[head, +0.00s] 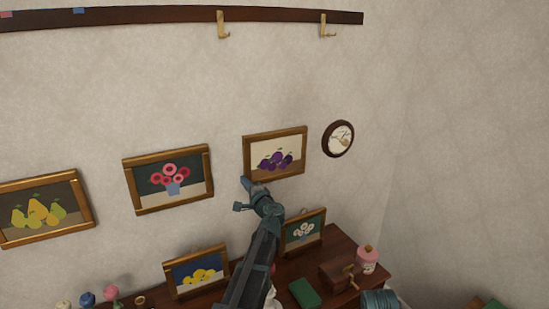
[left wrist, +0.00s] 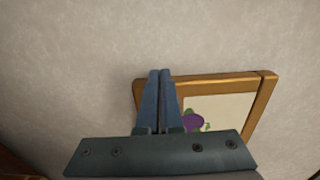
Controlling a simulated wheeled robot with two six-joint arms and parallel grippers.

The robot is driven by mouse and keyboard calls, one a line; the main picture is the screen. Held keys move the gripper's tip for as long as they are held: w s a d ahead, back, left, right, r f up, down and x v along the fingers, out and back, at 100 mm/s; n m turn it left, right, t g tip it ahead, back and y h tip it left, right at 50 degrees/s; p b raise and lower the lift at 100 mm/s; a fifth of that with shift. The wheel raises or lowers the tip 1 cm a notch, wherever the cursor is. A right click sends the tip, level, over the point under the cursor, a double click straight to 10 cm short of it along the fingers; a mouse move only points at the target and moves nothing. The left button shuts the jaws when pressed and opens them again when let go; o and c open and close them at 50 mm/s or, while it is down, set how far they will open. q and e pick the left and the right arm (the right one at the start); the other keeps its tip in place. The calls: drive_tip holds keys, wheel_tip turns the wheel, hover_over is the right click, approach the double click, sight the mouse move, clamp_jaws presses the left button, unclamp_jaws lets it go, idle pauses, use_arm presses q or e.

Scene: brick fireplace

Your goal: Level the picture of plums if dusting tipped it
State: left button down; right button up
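The picture of plums (head: 275,160) hangs on the wall in a wooden frame, between the flower picture and the round dial. Its top edge slopes about like the flower picture's in the head view, so I see no clear tilt. My left gripper (head: 245,187) is at its lower left corner. In the left wrist view the two fingers (left wrist: 160,74) lie together, with nothing seen between them, and overlap one end of the wooden frame (left wrist: 215,80). I cannot tell whether they touch it. Purple fruit (left wrist: 193,122) shows beside them. My right gripper is out of view.
The flower picture (head: 168,180) and pear picture (head: 42,208) hang to the left, the round dial (head: 338,139) to the right. Below, a lemon-like picture (head: 197,272), a white-flower picture (head: 303,231), a grinder (head: 338,276) and a pink bottle (head: 367,260) crowd the wooden surface.

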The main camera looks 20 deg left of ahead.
use_arm(q)
drive_tip(key=shift+s, duration=0.15)
drive_tip(key=shift+s+a, duration=0.6)
drive_tip(key=v, duration=0.8)
idle(0.5)
drive_tip(key=shift+s, duration=0.1)
idle(0.4)
